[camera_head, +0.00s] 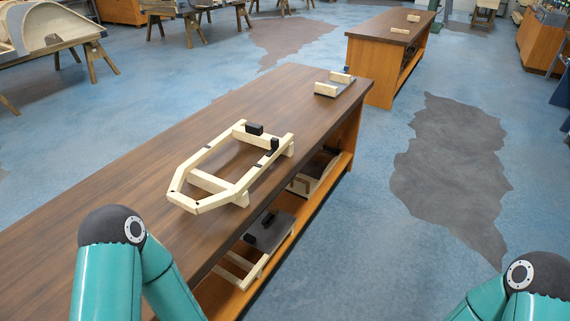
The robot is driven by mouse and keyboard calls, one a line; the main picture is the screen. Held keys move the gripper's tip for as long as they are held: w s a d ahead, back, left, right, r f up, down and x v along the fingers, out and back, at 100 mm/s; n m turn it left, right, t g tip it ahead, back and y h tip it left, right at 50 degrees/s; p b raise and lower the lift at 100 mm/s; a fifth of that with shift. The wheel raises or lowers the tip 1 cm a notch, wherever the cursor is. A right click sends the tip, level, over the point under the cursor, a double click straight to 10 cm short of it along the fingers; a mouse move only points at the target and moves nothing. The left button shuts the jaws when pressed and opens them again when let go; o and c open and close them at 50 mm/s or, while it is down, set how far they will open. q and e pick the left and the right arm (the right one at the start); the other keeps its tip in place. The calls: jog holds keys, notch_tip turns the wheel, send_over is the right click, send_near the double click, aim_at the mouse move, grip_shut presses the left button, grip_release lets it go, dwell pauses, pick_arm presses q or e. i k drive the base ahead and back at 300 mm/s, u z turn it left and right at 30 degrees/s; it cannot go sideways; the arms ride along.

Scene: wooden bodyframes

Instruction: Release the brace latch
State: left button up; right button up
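A pale wooden bodyframe (222,186) lies on the dark top of a long workbench (140,174). Its near-left end tapers to a blunt nose, and a crossbar spans its inside. A black block (255,128) sits on its far end. A second black block (275,144) stands at its far right corner. I cannot tell which of these, if either, is the brace latch, or whether it is fastened. My two teal arms show only at the bottom left and bottom right, apart from the frame. Neither gripper is in view.
Two wooden blocks on a dark plate (336,84) sit at the bench's far end. Its open shelf holds more wooden frames with dark panels (270,229). A second bench (384,31) stands behind. The blue floor to the right is clear, with a grey patch (452,165).

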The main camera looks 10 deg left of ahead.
aim_at(274, 141)
jog(key=k, duration=0.6)
jog(key=z, duration=0.05)
jog(key=i, duration=1.6)
jog(key=z, duration=0.1)
